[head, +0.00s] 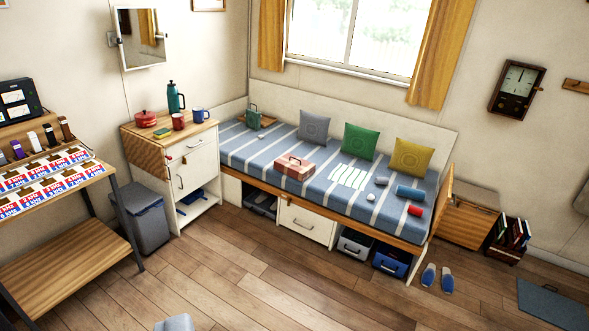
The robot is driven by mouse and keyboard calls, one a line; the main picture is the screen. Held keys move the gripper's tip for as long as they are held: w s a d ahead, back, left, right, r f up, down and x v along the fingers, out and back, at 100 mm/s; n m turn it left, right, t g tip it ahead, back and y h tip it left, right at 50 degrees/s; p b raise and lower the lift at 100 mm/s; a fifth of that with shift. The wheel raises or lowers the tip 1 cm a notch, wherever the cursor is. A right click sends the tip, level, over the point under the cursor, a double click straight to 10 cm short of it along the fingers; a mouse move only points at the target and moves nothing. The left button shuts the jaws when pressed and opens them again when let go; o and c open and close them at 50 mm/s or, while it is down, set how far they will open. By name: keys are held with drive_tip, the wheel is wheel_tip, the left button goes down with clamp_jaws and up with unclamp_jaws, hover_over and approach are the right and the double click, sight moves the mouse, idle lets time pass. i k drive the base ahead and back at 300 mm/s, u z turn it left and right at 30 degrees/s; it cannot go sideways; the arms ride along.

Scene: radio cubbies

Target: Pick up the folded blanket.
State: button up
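A flat cloth with pale green and white stripes (350,176) lies on the bed, right of the pink case; it may be the folded blanket, but it is too small to be sure. The bed (262,150) has a blue cover with white stripes. My gripper does not show clearly. A grey rounded shape (175,323) is cut off by the bottom edge, and I cannot tell what it is.
A pink case (294,167), several cushions (361,141) and rolled items (410,192) lie on the bed. A white cabinet (195,170), grey bin (141,217) and shelf table (65,258) stand left. Slippers (437,277) lie right. The middle floor is clear.

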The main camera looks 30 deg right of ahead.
sight(296, 167)
drive_tip(key=z, duration=0.75)
drive_tip(key=i, duration=1.6)
drive_tip(key=z, duration=0.8)
drive_tip(key=i, duration=1.25)
drive_tip(key=u, duration=0.3)
drive_tip(key=i, duration=1.25)
drive_tip(key=u, duration=1.2)
drive_tip(key=i, duration=0.95)
drive_tip(key=u, duration=0.5)
drive_tip(key=k, duration=0.75)
drive_tip(key=u, duration=0.25)
